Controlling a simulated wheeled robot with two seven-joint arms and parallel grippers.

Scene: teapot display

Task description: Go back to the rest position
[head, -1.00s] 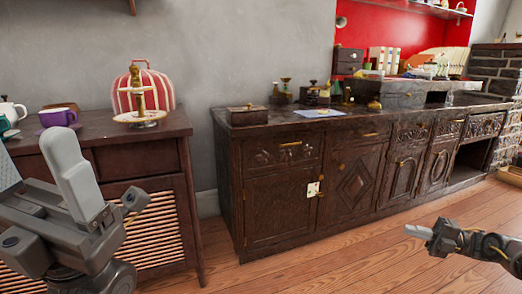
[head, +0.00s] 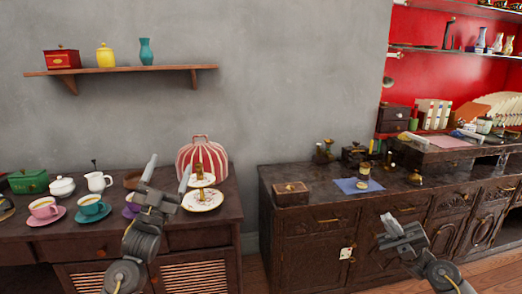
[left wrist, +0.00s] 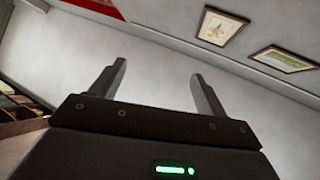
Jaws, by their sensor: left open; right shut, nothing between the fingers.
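My left gripper (head: 168,175) is raised in front of the left sideboard in the head view, its two fingers spread with nothing between them. The left wrist view also shows its fingers (left wrist: 158,80) apart and empty, against a grey wall. My right gripper (head: 396,222) is in front of the long carved cabinet. Its fingers are together and I see no object held. Behind my left gripper is a tiered stand with plates (head: 203,200), partly covered by a finger. A red-and-white striped tea cosy (head: 203,155) stands behind it.
The left sideboard (head: 225,213) carries a pink cup (head: 45,208), a teal cup (head: 90,206), a white jug (head: 97,181) and a green pot (head: 28,181). The long cabinet (head: 330,213) holds a wooden box (head: 291,194) and a blue cloth (head: 350,186). A wall shelf (head: 120,69) hangs above.

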